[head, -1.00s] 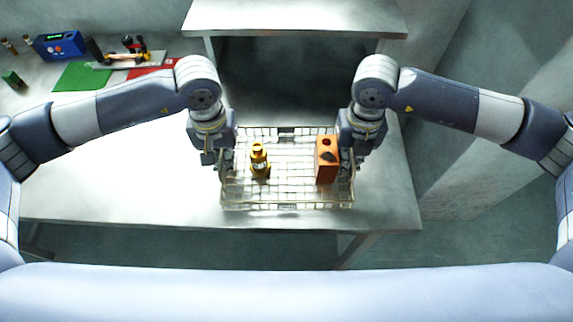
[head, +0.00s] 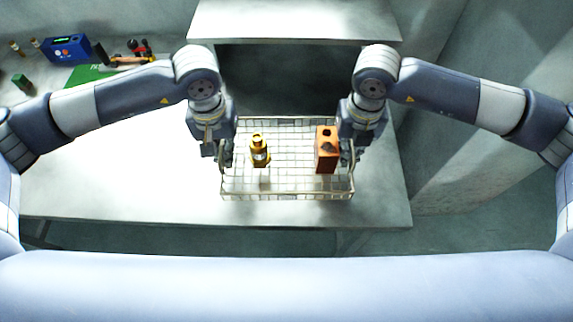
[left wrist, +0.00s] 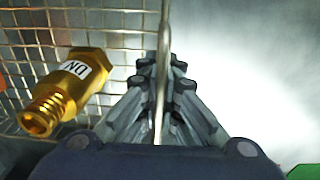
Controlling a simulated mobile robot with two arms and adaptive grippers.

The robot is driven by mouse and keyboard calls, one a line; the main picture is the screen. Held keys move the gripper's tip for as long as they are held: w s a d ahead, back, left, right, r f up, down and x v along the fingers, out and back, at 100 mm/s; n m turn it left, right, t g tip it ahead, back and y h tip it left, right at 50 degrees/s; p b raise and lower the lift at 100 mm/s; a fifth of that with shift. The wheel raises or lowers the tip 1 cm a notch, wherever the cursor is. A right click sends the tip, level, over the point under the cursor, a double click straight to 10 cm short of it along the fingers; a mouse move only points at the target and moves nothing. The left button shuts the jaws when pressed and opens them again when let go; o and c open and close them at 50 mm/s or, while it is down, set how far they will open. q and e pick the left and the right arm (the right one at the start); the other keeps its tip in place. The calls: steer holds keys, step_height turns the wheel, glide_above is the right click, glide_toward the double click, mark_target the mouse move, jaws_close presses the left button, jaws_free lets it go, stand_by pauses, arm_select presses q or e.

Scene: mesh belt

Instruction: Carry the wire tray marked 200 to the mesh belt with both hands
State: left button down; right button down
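The wire tray (head: 287,196) is between my two grippers over the front part of the table; a number on it is not legible. It carries a brass fitting (head: 259,150) on the left and an orange-brown block with a hole (head: 326,151) on the right. My left gripper (head: 225,158) is at the tray's left side; in the left wrist view its fingers (left wrist: 162,68) close on the wire rim from both sides. My right gripper (head: 348,155) is at the right side, its fingers at the rim and partly hidden. I cannot identify a mesh belt.
The metal table (head: 120,185) is bare left of the tray. A blue device (head: 68,48), a green mat (head: 88,73) and small tools lie at the back left. A raised pale surface (head: 295,20) stands behind, with a dark space below it.

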steer(key=shift+r, duration=0.15)
stand_by(0.3)
